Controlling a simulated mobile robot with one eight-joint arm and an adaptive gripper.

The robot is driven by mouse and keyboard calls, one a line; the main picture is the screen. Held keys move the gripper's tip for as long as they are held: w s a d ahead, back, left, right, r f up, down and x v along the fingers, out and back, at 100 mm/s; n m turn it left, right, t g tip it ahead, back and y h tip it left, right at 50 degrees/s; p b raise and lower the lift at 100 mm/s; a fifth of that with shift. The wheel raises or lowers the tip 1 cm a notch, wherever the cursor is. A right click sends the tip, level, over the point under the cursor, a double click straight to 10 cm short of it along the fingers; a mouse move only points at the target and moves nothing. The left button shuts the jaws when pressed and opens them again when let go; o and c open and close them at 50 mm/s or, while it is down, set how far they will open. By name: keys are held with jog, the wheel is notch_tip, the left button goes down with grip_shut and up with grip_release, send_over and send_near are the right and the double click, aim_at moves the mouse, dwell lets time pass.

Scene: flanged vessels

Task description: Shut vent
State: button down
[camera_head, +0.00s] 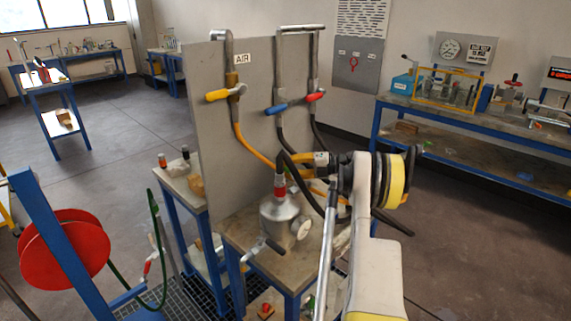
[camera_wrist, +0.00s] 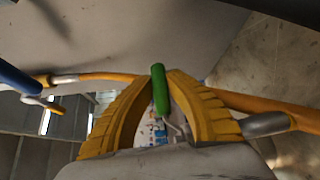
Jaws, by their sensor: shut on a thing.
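In the wrist view, my gripper (camera_wrist: 160,75) has its two yellow ribbed fingers closed around a green handle (camera_wrist: 159,92). The handle stands lengthwise between the fingertips, with a thin bent metal piece beside its lower end. No label shows that this is the vent, so I cannot tell. In the head view, a grey metal vessel (camera_head: 282,217) with a round gauge (camera_head: 301,230) stands on a blue-legged table. A red coupling (camera_head: 280,186) sits on its top. My arm covers the vessel's right side, and the green handle cannot be made out there.
A grey panel (camera_head: 215,145) marked AIR rises behind the vessel, with yellow (camera_head: 217,95), blue (camera_head: 276,110) and red (camera_head: 315,97) valve handles. Yellow and black hoses hang close to my arm. A red hose reel (camera_head: 65,252) stands at left. Open floor lies beyond.

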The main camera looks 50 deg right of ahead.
jog(key=shift+w+a+n+g+y, duration=0.1)
jog(key=shift+a+n+g+y, duration=0.55)
jog(key=shift+n+y, duration=0.2)
jog(key=c, duration=1.3)
grip_release()
jog(key=shift+a, duration=0.15)
jog(key=shift+c, duration=0.2)
jog(key=v, duration=1.2)
